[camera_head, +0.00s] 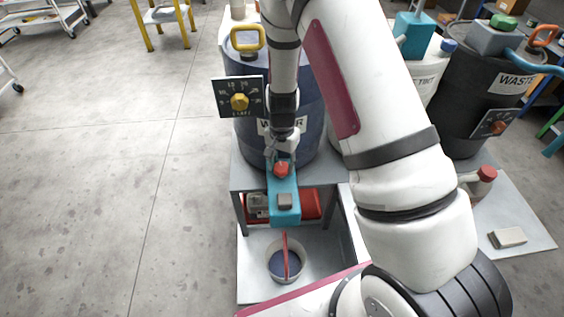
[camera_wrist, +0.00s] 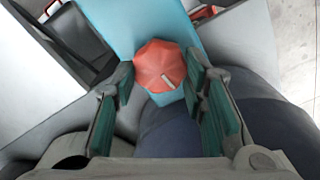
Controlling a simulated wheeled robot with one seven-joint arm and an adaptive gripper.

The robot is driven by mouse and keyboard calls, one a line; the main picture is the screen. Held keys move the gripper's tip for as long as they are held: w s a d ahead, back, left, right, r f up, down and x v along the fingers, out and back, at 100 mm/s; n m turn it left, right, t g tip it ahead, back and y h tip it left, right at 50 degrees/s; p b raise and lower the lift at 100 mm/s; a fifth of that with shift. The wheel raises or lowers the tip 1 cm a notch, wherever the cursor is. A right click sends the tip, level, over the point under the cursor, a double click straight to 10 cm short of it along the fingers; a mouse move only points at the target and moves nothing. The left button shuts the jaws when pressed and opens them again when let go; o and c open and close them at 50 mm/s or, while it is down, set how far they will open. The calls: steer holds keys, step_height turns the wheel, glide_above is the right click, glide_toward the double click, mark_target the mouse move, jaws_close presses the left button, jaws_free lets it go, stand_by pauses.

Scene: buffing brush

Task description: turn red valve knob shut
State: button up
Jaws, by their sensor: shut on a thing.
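The red valve knob (camera_head: 281,169) sits on top of a teal tap (camera_head: 285,205) on the front of the blue drum labelled as water (camera_head: 243,130). In the wrist view the knob (camera_wrist: 160,66) is faceted, with a pale mark on its lower right. My gripper (camera_wrist: 163,80) has one green-padded finger on each side of the knob, shut on it. In the head view my gripper (camera_head: 282,150) reaches down from above at the knob, and its fingers are partly hidden there.
A bucket (camera_head: 270,270) with a red stick stands below the tap. A dial panel (camera_head: 239,98) with a yellow knob is left of the drum. A dark waste drum (camera_head: 480,85) stands at right. A block (camera_head: 507,238) lies on the right-hand surface.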

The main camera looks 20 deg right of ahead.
mark_target(282, 166)
steer(key=shift+m, duration=0.7)
steer(key=o, duration=1.2)
steer(key=shift+c, duration=0.2)
step_height(282, 166, up, 12)
steer(key=shift+r, duration=0.1)
